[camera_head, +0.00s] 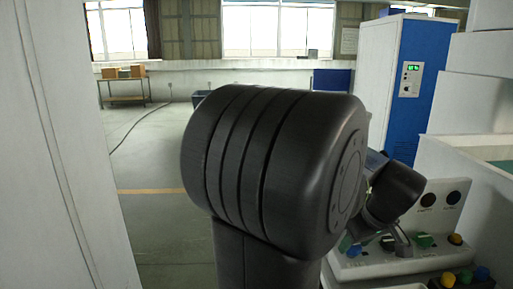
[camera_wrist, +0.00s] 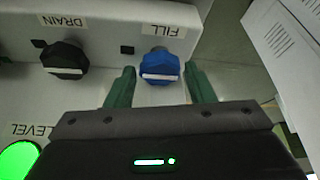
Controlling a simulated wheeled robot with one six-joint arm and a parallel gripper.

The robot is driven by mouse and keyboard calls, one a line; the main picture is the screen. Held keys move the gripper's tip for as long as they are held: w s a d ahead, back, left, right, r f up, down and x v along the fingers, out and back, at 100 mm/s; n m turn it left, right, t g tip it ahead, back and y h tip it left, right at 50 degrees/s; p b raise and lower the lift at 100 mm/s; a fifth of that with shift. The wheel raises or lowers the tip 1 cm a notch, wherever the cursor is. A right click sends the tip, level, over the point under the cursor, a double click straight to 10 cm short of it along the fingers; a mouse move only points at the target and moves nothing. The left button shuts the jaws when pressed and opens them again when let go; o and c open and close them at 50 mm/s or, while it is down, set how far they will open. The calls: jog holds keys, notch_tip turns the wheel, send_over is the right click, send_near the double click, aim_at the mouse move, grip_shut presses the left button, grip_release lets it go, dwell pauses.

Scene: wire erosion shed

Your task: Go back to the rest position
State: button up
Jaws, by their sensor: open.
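In the wrist view my gripper (camera_wrist: 161,72) is open. Its two green fingers stand on either side of a blue knob (camera_wrist: 160,66) with a white bar, under the label FILL, which reads upside down. Gaps show between knob and fingers; I cannot tell how far the tips reach along it. In the head view my dark arm fills the middle and largely hides my gripper.
Beside the blue knob are a black DRAIN knob (camera_wrist: 65,60) and a lit green LEVEL disc (camera_wrist: 18,162). The head view shows a control panel (camera_head: 440,195), a blue-and-white cabinet (camera_head: 405,85), a left white wall (camera_head: 60,150), a far table (camera_head: 125,98) and open floor (camera_head: 160,160).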

jog(key=n+y, duration=0.1)
jog(key=n, duration=0.2)
jog(key=n+g+y+p, duration=0.1)
jog(key=n, duration=0.2)
jog(key=shift+w+d, duration=0.15)
jog(key=shift+d, duration=0.05)
dwell(0.4)
